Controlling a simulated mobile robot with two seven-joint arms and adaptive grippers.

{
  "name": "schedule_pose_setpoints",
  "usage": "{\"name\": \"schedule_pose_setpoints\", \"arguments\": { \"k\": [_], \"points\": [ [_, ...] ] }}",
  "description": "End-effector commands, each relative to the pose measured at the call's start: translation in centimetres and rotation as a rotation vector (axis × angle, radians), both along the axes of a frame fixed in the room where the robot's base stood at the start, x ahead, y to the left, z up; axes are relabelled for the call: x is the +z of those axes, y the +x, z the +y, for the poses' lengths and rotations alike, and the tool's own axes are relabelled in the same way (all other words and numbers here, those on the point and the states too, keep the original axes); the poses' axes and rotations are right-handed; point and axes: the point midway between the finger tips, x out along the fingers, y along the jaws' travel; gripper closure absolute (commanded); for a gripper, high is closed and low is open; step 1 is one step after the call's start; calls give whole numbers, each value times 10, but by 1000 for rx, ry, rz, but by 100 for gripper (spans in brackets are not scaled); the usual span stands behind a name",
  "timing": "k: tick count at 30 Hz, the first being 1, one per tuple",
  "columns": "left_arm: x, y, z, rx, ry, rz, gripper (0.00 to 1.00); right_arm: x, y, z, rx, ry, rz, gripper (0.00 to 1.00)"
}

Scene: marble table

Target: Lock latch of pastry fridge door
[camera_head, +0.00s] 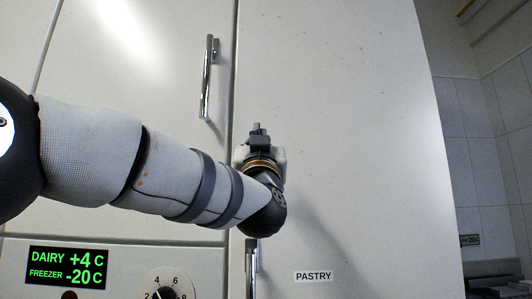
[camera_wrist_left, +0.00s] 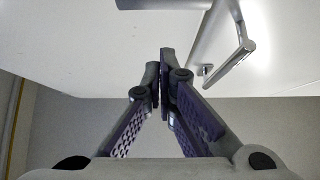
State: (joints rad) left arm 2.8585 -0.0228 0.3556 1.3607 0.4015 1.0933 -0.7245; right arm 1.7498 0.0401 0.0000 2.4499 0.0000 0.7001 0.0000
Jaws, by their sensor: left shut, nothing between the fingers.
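The pastry fridge door (camera_head: 345,130) is the large white door on the right, with a "PASTRY" label (camera_head: 313,276) low on it. It appears shut. My left gripper (camera_head: 258,128) is at this door's left edge, pointing upward. Its fingers are closed together and empty, as the left wrist view (camera_wrist_left: 160,72) also shows. A grey bar (camera_wrist_left: 165,4) crosses the top of that view beyond the fingertips; I cannot tell if it is the latch. No latch is clearly visible in the head view, where my gripper and forearm cover part of the door edge. My right gripper is out of view.
A chrome handle (camera_head: 208,78) stands on the left door (camera_head: 130,90). Another vertical handle (camera_head: 251,272) shows below my wrist. A metal handle (camera_wrist_left: 236,55) is right of the fingers in the wrist view. A temperature display (camera_head: 67,268) and dial (camera_head: 168,293) sit lower left.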

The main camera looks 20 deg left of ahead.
Motion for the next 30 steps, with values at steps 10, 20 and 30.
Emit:
{"name": "schedule_pose_setpoints", "arguments": {
  "k": [10, 20, 30],
  "points": [
    [-12, 21, 7, 1, 1, 0, 100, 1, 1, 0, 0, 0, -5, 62],
    [-22, 22, 7, 0, 0, 0, 100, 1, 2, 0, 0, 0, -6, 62],
    [-30, 36, 6, 1, 9, -16, 100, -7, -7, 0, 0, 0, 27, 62]
  ]
}}
